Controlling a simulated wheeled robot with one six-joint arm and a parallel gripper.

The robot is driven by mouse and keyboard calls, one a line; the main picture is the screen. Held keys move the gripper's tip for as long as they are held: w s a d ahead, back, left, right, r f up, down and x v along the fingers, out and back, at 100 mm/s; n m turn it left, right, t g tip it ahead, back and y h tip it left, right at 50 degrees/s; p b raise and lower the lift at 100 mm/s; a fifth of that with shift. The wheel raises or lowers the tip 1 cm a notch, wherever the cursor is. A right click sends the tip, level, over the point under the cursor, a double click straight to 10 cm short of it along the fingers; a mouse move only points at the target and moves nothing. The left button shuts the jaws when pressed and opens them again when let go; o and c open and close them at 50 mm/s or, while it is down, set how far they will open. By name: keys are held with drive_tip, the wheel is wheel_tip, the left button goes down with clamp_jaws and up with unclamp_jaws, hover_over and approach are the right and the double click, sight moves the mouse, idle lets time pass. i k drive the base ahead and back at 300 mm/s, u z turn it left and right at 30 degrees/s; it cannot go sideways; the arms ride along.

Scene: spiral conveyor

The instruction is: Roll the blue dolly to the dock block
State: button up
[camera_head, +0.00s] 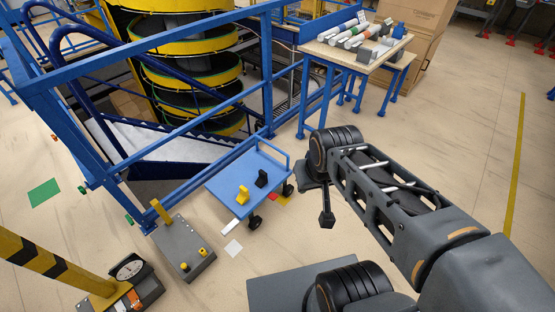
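The blue dolly (228,190) is a flat blue platform on dark wheels with a blue push handle at its far right edge. It stands on the floor beside the blue stair frame. A yellow piece (243,195) and a black piece (261,178) sit on it. A grey block (180,252) with a yellow post and small yellow knobs lies left of and nearer than the dolly, apart from it; I cannot tell whether it is the dock block. My gripper (326,218) points down, right of the dolly and apart from it. Its fingers are too small and dark to read.
Blue stair rails (170,130) and the yellow spiral conveyor (190,50) stand behind the dolly. A workbench (345,57) with rolls stands at the back. A striped yellow post (50,262) with a dial base stands front left. The floor at right is open.

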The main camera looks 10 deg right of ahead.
sight(224, 186)
drive_tip(key=z, duration=1.1)
drive_tip(key=i, duration=1.05)
drive_tip(key=u, duration=0.25)
drive_tip(key=i, duration=0.7)
drive_tip(key=u, duration=1.25)
drive_tip(key=i, duration=0.3)
drive_tip(key=u, duration=0.2)
